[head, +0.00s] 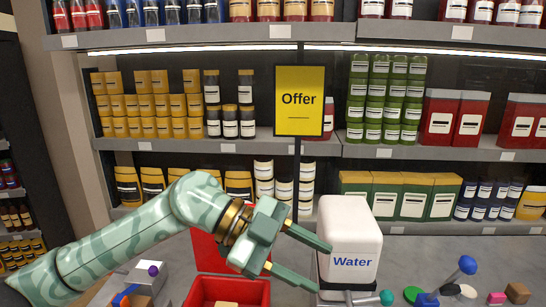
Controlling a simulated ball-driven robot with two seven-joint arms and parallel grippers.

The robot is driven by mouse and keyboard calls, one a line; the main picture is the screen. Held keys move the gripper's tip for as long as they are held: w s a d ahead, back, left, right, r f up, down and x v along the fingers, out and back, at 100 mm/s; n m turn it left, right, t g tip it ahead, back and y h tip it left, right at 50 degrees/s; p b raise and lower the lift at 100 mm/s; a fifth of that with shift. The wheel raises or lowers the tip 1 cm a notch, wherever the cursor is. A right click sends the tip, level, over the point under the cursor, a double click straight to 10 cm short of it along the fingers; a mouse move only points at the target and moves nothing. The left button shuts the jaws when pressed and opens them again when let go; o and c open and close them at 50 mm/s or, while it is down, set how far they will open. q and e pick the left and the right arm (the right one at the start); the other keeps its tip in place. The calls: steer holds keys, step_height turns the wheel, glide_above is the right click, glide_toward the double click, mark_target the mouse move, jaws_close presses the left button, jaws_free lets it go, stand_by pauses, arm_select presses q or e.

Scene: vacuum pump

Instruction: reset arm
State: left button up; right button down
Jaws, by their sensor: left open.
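My left arm comes in from the left in the head view, pale green with a darker pattern. Its gripper (322,268) is open, with two straight green fingers pointing right and slightly down. Nothing shows between the fingers. The fingertips end at the left edge of the white water container (350,228); I cannot tell whether they touch it. My right gripper is not in view.
A red bin (228,293) lies below my gripper. A grey device with a purple knob (153,270) stands at the left. Small coloured parts, including a blue-balled lever (467,265), lie at the right. Stocked shelves and a yellow Offer sign (299,100) stand behind.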

arm_select(q)
step_height(320, 180, up, 3)
steer(key=s+d+t+h, duration=0.1)
steer(key=d+h, duration=0.2)
steer(key=h, duration=0.3)
steer(key=w+a+r+n+t+h, duration=0.3)
steer(key=a+n+t, duration=0.4)
steer(key=t, duration=0.7)
steer(key=w+a+f+n+t+y, duration=0.3)
steer(key=a+f+n+t+y, duration=0.4)
steer(key=a+f+n+y, duration=1.05)
steer(key=s+a+f+m+g+y, duration=0.2)
steer(key=s+a+f+g+y, duration=0.4)
steer(key=s+f, duration=0.35)
steer(key=s+a+f+m+g+y, duration=0.3)
steer(key=s+a+f+g, duration=0.4)
steer(key=s, duration=0.3)
steer(key=s+d+f+g+h+b, duration=0.1)
steer(key=s+d+f+h+b, duration=0.1)
steer(key=f, duration=1.3)
steer(key=s+d+f+g+h+b, duration=0.1)
steer(key=s+d+f+b, duration=0.15)
steer(key=f, duration=1.25)
steer(key=s+f+n+g+h+b, duration=0.1)
steer(key=s+f+n, duration=0.3)
steer(key=s+f, duration=1.5)
steer(key=shift+s+g+h+b, duration=0.35)
steer(key=shift+g+b, duration=0.3)
steer(key=shift+g, duration=0.25)
